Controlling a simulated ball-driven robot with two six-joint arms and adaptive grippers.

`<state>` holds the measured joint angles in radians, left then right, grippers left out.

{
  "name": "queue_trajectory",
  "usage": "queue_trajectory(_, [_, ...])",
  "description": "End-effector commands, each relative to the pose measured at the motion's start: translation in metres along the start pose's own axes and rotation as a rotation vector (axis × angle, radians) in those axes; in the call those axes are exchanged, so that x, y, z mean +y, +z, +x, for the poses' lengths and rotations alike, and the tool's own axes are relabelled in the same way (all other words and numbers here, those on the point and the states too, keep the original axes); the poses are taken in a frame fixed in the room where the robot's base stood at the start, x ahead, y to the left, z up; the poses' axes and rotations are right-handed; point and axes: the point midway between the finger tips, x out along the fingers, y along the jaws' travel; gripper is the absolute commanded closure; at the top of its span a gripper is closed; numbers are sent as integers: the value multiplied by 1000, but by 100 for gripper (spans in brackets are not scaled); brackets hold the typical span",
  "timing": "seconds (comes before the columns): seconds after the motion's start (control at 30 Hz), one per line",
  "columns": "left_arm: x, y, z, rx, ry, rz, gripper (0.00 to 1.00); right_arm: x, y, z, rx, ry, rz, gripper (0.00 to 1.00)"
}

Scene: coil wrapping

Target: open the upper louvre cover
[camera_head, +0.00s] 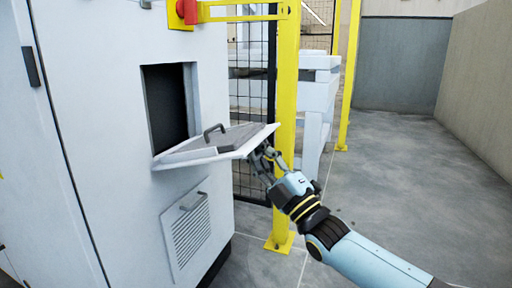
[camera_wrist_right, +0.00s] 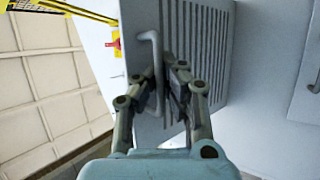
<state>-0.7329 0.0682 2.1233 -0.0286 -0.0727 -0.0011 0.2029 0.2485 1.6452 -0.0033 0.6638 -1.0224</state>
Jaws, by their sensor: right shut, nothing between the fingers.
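The upper louvre cover (camera_head: 222,145) stands out from the white cabinet, tilted down below a dark rectangular opening (camera_head: 166,105). My left gripper is not in view.
A lower louvre cover (camera_head: 190,235) with its own handle lies flat on the cabinet (camera_head: 105,150). A yellow post (camera_head: 287,100) and a mesh fence (camera_head: 250,90) stand close behind my right gripper. A red button (camera_head: 186,10) is above. The floor (camera_head: 420,180) at right is clear.

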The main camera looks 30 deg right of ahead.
Motion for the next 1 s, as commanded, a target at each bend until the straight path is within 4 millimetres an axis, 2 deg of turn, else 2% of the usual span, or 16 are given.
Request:
queue_trajectory(0.7, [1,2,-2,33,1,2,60,-4,2,-4,5,6,-3,100])
queue_trajectory(0.73, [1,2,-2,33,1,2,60,-4,2,-4,5,6,-3,99])
queue_trajectory(0.97, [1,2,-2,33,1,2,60,-4,2,-4,4,5,-1,69])
queue_trajectory(1.0, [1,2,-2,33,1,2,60,-4,2,-4,4,5,-1,68])
